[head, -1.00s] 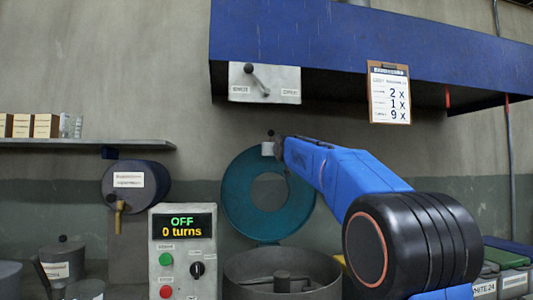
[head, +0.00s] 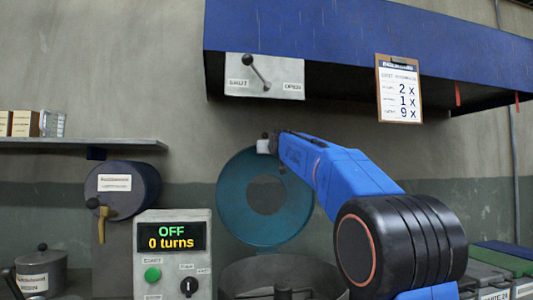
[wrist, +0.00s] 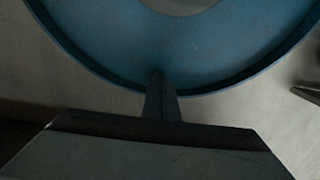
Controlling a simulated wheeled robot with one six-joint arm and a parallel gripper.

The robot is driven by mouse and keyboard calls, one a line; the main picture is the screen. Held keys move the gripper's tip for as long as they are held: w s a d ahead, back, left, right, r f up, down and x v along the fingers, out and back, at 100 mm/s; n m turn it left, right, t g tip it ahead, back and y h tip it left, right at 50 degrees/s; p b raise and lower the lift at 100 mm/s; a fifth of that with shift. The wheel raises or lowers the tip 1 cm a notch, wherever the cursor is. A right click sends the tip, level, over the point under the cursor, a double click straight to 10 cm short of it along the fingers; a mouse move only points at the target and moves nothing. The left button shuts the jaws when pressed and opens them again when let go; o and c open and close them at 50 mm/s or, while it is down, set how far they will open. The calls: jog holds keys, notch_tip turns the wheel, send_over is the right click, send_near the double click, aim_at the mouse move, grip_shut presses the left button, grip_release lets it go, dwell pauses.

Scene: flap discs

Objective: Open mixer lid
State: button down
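The mixer's teal ring-shaped lid (head: 230,205) stands upright behind the mixer drum (head: 245,273), swung up off it, in the head view. The drum's top shows at the lower edge. A pale block with a dark knob sits at the lid's top rim. My gripper (head: 270,145) is at that block, at the end of my blue arm; its fingers are too small to make out. In the wrist view the lid's blue rim (wrist: 100,60) fills the top, with a narrow post below it and a pale block in front. Whether the gripper holds anything is unclear.
A control panel (head: 173,262) reading OFF and 0 turns stands left of the drum. A blue hood (head: 350,45) overhangs above, with a SHUT/OPEN lever plate (head: 236,89) and a clipboard (head: 399,88). A dark canister (head: 135,185) and a shelf (head: 60,144) are at left.

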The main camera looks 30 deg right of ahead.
jog(key=v, duration=0.9)
jog(key=shift+f, duration=0.2)
dwell(0.3)
